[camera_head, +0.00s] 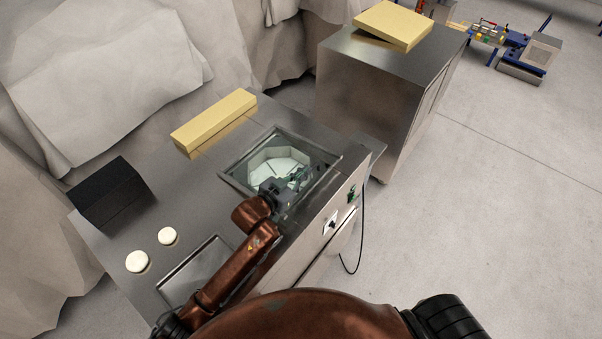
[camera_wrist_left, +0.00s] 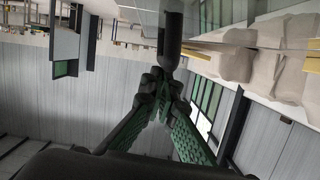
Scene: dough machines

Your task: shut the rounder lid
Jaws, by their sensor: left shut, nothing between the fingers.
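The rounder is a steel machine (camera_head: 207,148) with a wide flat top. Its lid (camera_head: 322,152) is a framed clear panel near the right end, and a pale many-sided bowl shows in the opening there. I cannot tell how far the lid is tilted. My left gripper (camera_head: 300,180) is at the near right part of the lid, overlapping it in the picture; contact is unclear. In the left wrist view its green-padded fingers (camera_wrist_left: 160,84) are closed together and empty, with a dark bar (camera_wrist_left: 171,42) just beyond the tips. My right gripper is out of view.
Two dough balls (camera_head: 137,261) (camera_head: 167,236), a black box (camera_head: 111,194) and a yellow block (camera_head: 214,120) are on the machine top. A second steel cabinet (camera_head: 375,90) stands behind. A cable (camera_head: 361,235) hangs at the right side.

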